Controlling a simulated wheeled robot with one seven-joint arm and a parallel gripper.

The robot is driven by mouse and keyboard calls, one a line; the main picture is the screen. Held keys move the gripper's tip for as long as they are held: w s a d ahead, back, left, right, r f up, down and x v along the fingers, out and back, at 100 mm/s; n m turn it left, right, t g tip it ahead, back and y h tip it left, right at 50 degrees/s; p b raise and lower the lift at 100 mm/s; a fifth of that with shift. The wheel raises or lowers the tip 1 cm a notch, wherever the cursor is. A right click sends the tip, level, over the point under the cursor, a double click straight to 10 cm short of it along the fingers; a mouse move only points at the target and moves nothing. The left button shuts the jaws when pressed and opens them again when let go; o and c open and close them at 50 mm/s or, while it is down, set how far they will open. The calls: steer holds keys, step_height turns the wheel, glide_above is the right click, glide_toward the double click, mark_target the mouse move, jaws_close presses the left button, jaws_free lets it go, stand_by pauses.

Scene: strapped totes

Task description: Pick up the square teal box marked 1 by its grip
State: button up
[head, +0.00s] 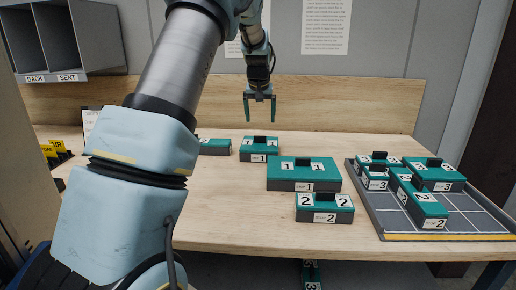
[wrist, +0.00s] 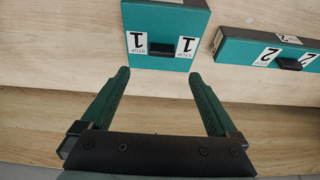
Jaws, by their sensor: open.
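The square teal box marked 1 (head: 251,146) sits on the table at the back middle, with a black grip (head: 260,139) across its top. In the wrist view the same box (wrist: 176,18) is at the top, partly cut off by the frame edge, and its black grip (wrist: 161,49) lies between two labels marked 1. My gripper (head: 260,118) is open and empty, hanging above and behind this box. In the wrist view the open fingers (wrist: 159,76) point toward the box, one to each side of its near edge, apart from the grip.
A teal box marked 2 (wrist: 245,50) is beside it; its head-view counterpart (head: 214,147) is partly behind my arm. A wider box marked 1 (head: 285,174) and a box marked 2 (head: 324,210) stand nearer. A grey tray (head: 480,215) at right holds several boxes. A wooden back panel (head: 180,100) rises behind.

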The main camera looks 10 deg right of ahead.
mark_target(260, 137)
steer(key=x, duration=0.3)
steer(key=shift+f+p, duration=0.1)
steer(key=shift+p, duration=0.2)
steer(key=shift+p+x, duration=1.25)
steer(key=shift+x, duration=1.5)
steer(key=shift+s+a, duration=0.1)
steer(key=shift+a, duration=0.1)
steer(key=shift+c, duration=0.2)
jaws_close()
